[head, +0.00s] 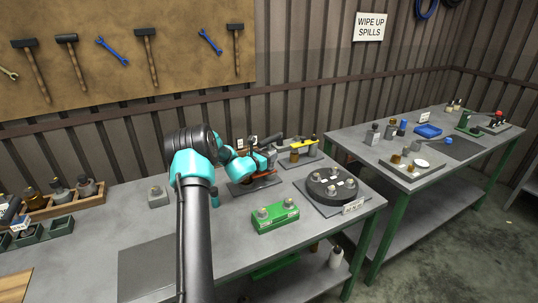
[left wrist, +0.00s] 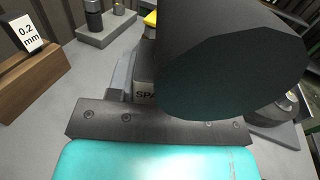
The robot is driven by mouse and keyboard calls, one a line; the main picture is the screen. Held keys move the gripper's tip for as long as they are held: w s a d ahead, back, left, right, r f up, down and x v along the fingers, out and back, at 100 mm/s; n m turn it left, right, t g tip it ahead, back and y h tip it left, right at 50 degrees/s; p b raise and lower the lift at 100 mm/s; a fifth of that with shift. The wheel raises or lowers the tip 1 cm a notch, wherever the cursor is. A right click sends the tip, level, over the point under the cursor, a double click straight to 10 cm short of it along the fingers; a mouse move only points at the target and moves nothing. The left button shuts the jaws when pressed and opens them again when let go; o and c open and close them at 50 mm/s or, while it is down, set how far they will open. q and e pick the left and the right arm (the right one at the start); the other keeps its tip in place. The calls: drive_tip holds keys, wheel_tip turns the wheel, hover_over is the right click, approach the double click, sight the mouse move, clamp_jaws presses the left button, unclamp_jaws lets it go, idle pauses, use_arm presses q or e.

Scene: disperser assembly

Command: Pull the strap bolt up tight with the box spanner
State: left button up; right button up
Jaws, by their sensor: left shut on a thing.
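My left gripper (head: 250,165) is at the dark-based fixture (head: 256,183) with reddish parts at the back middle of the near bench. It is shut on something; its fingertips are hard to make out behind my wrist. In the left wrist view a large dark cylinder (left wrist: 235,65) with a faceted end fills the upper right, in front of the gripper's dark plate; it looks like the box spanner. The strap bolt cannot be picked out, and whether the spanner sits on it is hidden. My right gripper is not in view.
A green block (head: 275,218) with two knobs stands in front. A round black disc fixture (head: 332,185) is to the right. A yellow-topped tool (head: 302,144) lies behind. Trays and bottles stand at far left. A second bench (head: 400,205) is to the right.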

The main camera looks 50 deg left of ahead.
use_arm(q)
drive_tip(key=shift+r, duration=1.15)
